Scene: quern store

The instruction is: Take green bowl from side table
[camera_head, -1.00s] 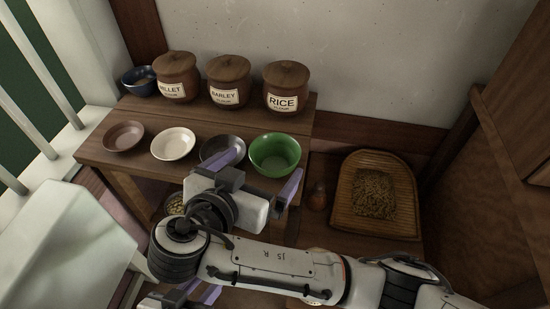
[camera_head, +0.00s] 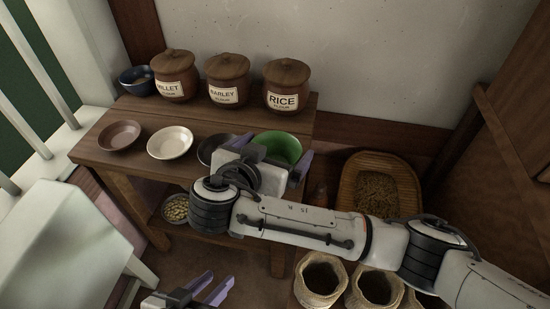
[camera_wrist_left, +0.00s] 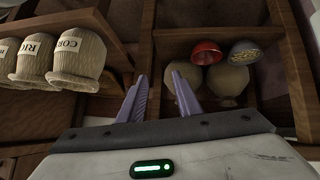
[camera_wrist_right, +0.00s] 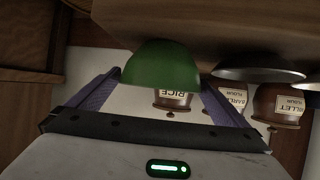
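The green bowl (camera_head: 286,145) sits at the right end of the row on the wooden side table (camera_head: 92,148), partly hidden by my right gripper. My right gripper (camera_head: 278,150) is open at the table's front edge, one finger on each side of the bowl. In the right wrist view, the bowl (camera_wrist_right: 160,68) shows between the two spread fingertips (camera_wrist_right: 160,80); I cannot tell whether they touch it. My left gripper (camera_head: 210,288) is low at the bottom of the head view, open and empty. The left wrist view shows its spread fingers (camera_wrist_left: 160,82) with nothing between them.
A brown bowl (camera_head: 119,135), a white bowl (camera_head: 170,143) and a partly hidden dark bowl (camera_head: 212,150) stand left of the green one. Lidded jars, including the rice jar (camera_head: 287,87), and a blue bowl (camera_head: 137,80) stand behind. Open sacks (camera_head: 321,279) and a tray (camera_head: 353,180) are at right.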

